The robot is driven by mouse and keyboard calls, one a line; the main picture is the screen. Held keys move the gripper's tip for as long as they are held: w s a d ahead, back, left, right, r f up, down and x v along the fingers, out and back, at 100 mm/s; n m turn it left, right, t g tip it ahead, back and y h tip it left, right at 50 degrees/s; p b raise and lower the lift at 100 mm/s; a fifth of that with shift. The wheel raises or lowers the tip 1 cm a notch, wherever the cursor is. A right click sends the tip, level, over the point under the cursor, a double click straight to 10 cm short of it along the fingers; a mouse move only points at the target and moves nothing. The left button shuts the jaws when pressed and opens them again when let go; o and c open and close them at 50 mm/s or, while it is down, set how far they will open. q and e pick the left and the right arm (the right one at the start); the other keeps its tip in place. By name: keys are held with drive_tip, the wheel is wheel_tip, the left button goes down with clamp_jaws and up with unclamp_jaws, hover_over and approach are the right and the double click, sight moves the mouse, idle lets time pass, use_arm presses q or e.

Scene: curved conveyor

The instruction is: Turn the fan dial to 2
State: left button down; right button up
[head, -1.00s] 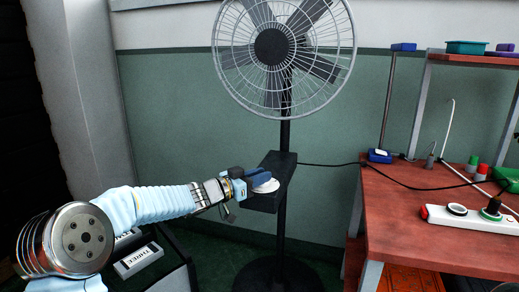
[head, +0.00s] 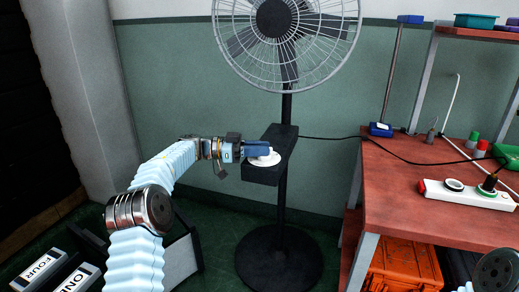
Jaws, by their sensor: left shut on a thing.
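The fan (head: 285,35) stands on a black pole with a round base. A black control box (head: 283,137) is fixed on the pole. On its front face is a round white dial (head: 266,160) with a blue grip bar across it. My left gripper (head: 250,150) reaches in from the left and is shut on the dial's bar. The gripper partly hides the bar, and I cannot read any numbers on the dial. My right gripper is not in view; a part of my right arm shows at the lower right corner.
A red-brown table (head: 410,195) stands on the right, with a white power strip (head: 468,195) and a black cable running to the fan. An orange crate (head: 403,268) is under it. Blocks labelled FOUR (head: 40,270) and ONE lie at the lower left.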

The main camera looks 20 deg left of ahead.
use_arm(q)
drive_tip(key=shift+g, duration=0.3)
drive_tip(key=c, duration=1.1)
unclamp_jaws()
